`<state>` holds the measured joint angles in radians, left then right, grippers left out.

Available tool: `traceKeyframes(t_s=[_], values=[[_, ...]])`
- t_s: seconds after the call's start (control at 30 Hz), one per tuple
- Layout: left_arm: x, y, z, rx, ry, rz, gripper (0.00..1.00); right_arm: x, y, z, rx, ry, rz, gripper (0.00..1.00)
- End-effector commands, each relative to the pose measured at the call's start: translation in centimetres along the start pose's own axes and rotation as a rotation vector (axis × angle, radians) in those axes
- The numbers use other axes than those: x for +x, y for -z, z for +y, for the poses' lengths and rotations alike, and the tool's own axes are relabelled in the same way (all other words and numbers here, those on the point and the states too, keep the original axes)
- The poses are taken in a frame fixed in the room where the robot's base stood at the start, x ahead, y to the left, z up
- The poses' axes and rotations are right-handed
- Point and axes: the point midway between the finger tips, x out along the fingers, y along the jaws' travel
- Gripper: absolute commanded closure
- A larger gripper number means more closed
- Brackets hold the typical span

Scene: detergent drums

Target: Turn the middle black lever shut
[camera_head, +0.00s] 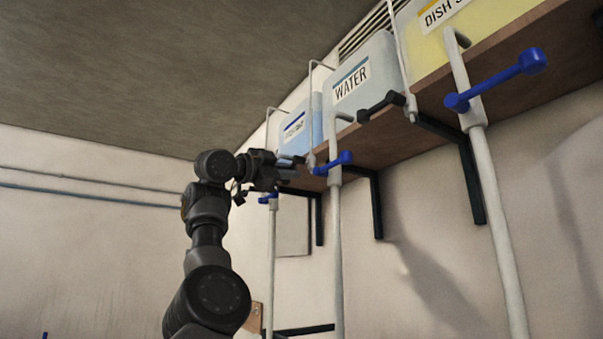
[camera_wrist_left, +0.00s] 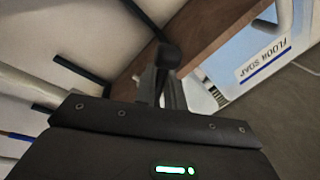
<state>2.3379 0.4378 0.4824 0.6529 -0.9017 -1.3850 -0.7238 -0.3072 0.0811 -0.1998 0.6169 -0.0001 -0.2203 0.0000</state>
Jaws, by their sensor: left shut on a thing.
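My left gripper (camera_head: 291,161) is up at the shelf edge, in front of the light blue drum. It is shut on the middle black lever (camera_wrist_left: 168,56), whose round black end shows between the fingers in the left wrist view. In the head view the gripper hides most of this lever. The lever sits at the lower end of a thin white pipe (camera_head: 310,105) by the WATER drum (camera_head: 362,80). Another black lever (camera_head: 380,106) points left from the pipe farther right, apart from the gripper. My right gripper is not in view.
Blue levers (camera_head: 332,163) (camera_head: 500,79) sit on thick white standing pipes close to the gripper and at right. The brown shelf (camera_head: 425,112) on black brackets carries the light blue FLOOR SOAP drum (camera_wrist_left: 265,55) and a yellow drum (camera_head: 470,30). Space at left is clear.

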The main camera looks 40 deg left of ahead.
Motion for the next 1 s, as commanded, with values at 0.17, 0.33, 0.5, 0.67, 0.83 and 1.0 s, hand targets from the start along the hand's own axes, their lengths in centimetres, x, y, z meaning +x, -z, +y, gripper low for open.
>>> traceKeyframes(t_s=[0.17, 0.33, 0.5, 0.67, 0.83, 1.0], values=[[-0.9, -0.2, -1.8, 0.159, 0.013, 0.020, 1.00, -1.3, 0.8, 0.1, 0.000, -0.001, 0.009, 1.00], [-0.9, -0.2, -2.5, 0.299, 0.013, 0.043, 1.00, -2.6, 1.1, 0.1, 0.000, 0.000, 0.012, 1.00], [-0.9, 0.0, -2.9, 0.415, 0.012, 0.066, 1.00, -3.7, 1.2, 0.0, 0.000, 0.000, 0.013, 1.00], [-0.8, 0.2, -3.2, 0.493, 0.013, 0.082, 1.00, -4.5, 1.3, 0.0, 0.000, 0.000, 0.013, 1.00], [-0.8, 0.3, -3.3, 0.543, 0.014, 0.093, 1.00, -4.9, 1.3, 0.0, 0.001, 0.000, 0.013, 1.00], [-0.8, 0.4, -3.3, 0.567, 0.015, 0.098, 1.00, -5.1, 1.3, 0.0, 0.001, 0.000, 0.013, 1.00]])
